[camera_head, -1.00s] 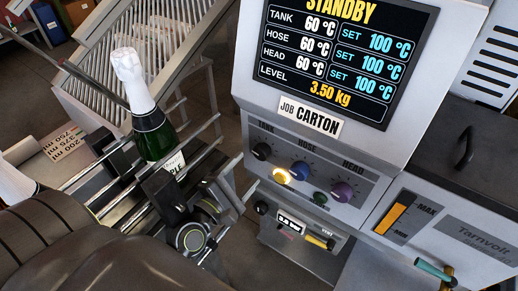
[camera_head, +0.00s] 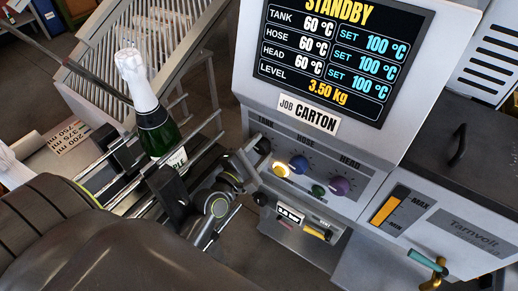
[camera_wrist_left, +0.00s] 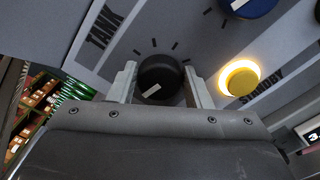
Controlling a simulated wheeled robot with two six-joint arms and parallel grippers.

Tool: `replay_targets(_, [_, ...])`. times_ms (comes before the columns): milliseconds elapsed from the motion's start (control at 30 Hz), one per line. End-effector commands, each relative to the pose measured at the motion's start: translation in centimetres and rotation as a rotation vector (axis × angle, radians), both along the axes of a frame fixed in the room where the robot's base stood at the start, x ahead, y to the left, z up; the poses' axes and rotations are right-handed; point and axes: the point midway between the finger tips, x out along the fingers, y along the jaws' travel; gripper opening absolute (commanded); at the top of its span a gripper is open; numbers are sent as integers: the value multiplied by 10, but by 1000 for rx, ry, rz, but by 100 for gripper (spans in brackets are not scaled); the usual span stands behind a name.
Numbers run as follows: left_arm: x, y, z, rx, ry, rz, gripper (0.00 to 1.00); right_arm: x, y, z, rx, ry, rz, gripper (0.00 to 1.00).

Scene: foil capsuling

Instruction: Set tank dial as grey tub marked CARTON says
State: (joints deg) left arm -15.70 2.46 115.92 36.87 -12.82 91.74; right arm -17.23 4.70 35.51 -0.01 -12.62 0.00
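The black tank dial (camera_head: 263,147) is on the machine's sloped panel, under the label TANK. In the left wrist view the dial (camera_wrist_left: 159,77) shows a white pointer mark, with tick marks around it. My left gripper (camera_head: 251,160) is at the dial. In the left wrist view its two fingers (camera_wrist_left: 160,90) are open, one on each side of the dial, with narrow gaps; I cannot tell how deep they reach. The screen (camera_head: 340,50) reads STANDBY, TANK 60 °C, SET 100 °C. A plate (camera_head: 308,117) reads JOB CARTON. No grey tub is seen. My right gripper is not in view.
A lit yellow STANDBY button (camera_head: 280,169), a blue dial (camera_head: 298,164), a small green knob (camera_head: 318,190) and a purple dial (camera_head: 339,186) sit close by. A foil-topped green bottle (camera_head: 155,130) stands left, beside rails. A teal-handled valve (camera_head: 427,260) sticks out lower right.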

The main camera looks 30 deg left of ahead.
Motion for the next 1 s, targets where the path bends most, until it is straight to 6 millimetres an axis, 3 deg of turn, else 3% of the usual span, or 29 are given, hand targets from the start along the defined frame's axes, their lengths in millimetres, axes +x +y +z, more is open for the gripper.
replay_targets(33, [0,0,0,0,0,0,38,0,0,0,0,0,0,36])
replay_targets(200, [0,0,0,0,0,0,19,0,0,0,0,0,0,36])
replay_targets(567, [0,0,-1,84,-6,-1,19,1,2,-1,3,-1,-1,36])
replay_targets(1000, [0,-1,-2,400,-31,0,19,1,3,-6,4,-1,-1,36])
